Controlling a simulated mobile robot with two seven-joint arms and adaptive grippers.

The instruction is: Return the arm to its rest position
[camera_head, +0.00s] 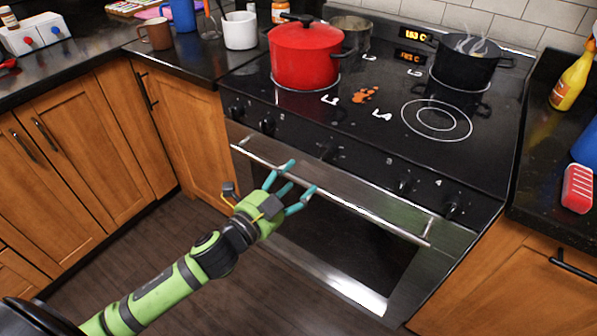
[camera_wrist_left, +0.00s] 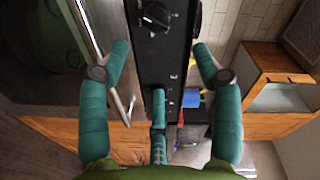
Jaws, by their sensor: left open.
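My left arm, green, reaches in from the lower left of the head view. Its gripper (camera_head: 300,178) has teal fingers that are spread open and empty. The gripper is in front of the oven, and its fingertips overlap the long metal oven handle (camera_head: 365,208) in the picture. I cannot tell whether they touch it. In the left wrist view the open gripper (camera_wrist_left: 162,48) shows its fingers apart, with the black knob panel beyond them. A knob (camera_wrist_left: 155,15) lies past the fingertips there. My right gripper is in neither view.
A red pot (camera_head: 305,55) and a steaming black pot (camera_head: 463,68) stand on the stove. The oven door (camera_head: 340,245) is shut. Wooden cabinets (camera_head: 75,165) stand to the left. The dark floor (camera_head: 150,245) around the forearm looks clear.

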